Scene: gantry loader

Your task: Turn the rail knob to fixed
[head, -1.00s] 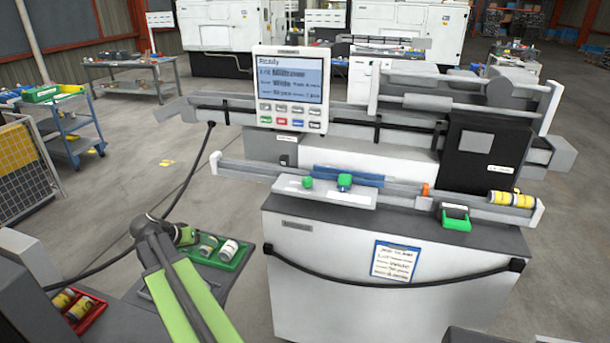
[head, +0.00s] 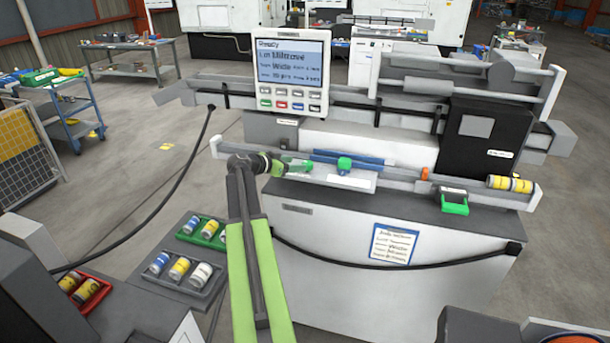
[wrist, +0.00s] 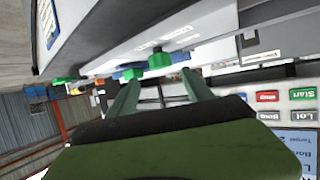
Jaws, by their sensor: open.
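Two green knobs sit along the front rail (head: 400,184) of the loader. The left one is mostly hidden by my fingers in the head view; the wrist view shows a green knob (wrist: 158,59) just beyond my fingertips, roughly between their lines. The right knob (head: 344,164) stands by the blue bar (head: 375,163). A pale labelled plate (head: 345,180) lies under the knobs; its lettering is too small to read. My gripper (head: 298,165) reaches in from the left, open. I cannot tell whether the fingers touch the knob.
A control screen (head: 289,62) stands behind my gripper. An orange stop (head: 424,173), a green tray (head: 454,208) and yellow cans (head: 509,184) are further right along the rail. A black cable (head: 400,264) hangs across the cabinet front. Trays of cans (head: 183,283) are at lower left.

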